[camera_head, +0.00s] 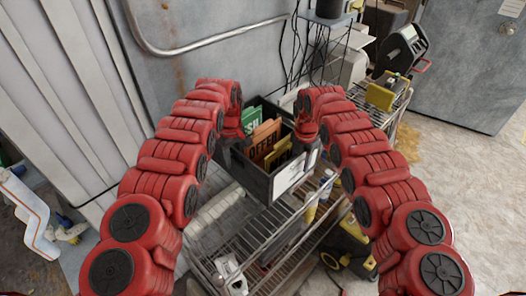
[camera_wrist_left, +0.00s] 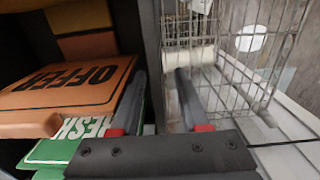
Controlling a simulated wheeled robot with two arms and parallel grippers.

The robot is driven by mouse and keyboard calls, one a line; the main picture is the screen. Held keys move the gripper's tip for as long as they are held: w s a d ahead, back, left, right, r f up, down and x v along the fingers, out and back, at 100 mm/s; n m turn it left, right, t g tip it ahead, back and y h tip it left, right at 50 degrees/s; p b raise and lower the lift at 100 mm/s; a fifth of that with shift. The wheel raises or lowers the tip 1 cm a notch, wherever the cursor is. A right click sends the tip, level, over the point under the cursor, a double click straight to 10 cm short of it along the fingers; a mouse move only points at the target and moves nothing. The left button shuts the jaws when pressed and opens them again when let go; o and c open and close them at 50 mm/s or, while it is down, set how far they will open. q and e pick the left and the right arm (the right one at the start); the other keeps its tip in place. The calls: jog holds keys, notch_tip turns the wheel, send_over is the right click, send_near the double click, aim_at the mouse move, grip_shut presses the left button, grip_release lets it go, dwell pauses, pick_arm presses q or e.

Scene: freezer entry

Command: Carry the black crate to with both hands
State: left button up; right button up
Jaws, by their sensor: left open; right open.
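The black crate (camera_head: 247,176) sits on the wire shelf rack in the head view. It holds orange "OFFER" and green "FRESH" signs and has a white label on its near right side. My left gripper (camera_head: 231,142) is at its left wall. In the left wrist view the open fingers (camera_wrist_left: 160,76) straddle the crate's black wall (camera_wrist_left: 148,35), one inside and one outside. My right gripper (camera_head: 308,143) is at the crate's right wall and open; the arm hides its fingertips, so I cannot tell if it straddles the wall.
The wire rack (camera_head: 262,249) stands below, with bottles (camera_head: 315,200) and small items on it. A second wire cart (camera_head: 393,105) with yellow and dark devices stands at the back right. A grey wall with a metal rail (camera_head: 205,50) is behind. Clear floor (camera_head: 465,185) lies at right.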

pick_arm(q)
jog(key=shift+f, duration=0.25)
pick_arm(e)
jog(key=shift+f, duration=0.3)
pick_arm(q)
grip_shut()
pick_arm(e)
grip_shut()
dwell(0.8)
